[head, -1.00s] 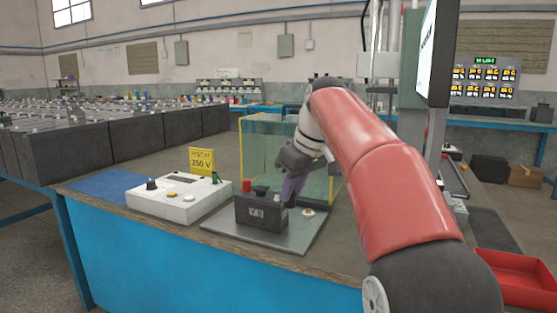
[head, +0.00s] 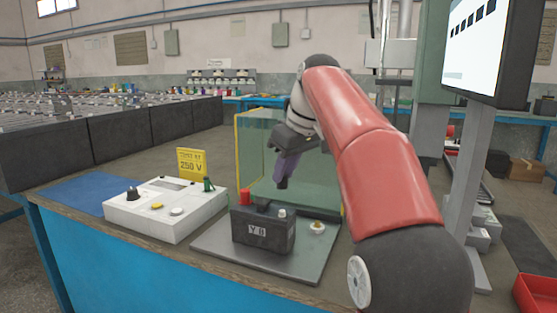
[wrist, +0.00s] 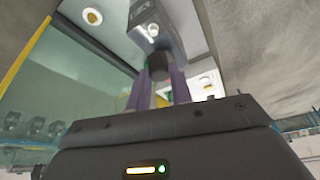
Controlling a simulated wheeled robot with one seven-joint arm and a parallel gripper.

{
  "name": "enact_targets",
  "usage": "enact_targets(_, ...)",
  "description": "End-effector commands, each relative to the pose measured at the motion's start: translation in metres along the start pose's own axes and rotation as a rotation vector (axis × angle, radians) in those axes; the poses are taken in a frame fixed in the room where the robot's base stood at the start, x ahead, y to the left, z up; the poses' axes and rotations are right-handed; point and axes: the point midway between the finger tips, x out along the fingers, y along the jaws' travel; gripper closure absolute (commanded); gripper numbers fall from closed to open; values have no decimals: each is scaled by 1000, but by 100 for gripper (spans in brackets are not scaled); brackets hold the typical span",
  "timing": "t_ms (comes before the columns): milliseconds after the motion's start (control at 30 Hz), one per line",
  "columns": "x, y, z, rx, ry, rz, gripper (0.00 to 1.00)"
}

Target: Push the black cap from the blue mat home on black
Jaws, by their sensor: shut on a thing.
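The dark battery block (head: 262,233), marked Y8, stands on a grey metal plate. A red cap (head: 244,197) sits on its left post. A pale bare post (head: 283,213) stands at its right end and also shows in the wrist view (wrist: 153,30). My gripper (head: 282,183) is raised above and behind that post, clear of it. In the wrist view its purple fingers are shut on the black cap (wrist: 158,66), which points toward the block. The blue mat (head: 90,195) at the left of the bench looks bare.
A white tester box (head: 165,212) with a black knob and a green post stands left of the plate (head: 290,272). A yellow 250 V sign (head: 191,163) is behind it. A glass screen with yellow edges (head: 237,160) stands behind the block. A small round button (head: 317,228) is on the plate.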

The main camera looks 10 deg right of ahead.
Motion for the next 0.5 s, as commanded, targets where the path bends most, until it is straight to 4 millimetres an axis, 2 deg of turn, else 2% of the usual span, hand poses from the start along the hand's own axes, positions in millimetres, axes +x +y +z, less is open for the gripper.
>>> enact_targets(267, 7, 0, 3, 0, 0, 0, 99)
enact_targets(500, 26, 0, 11, 1, 0, 0, 99)
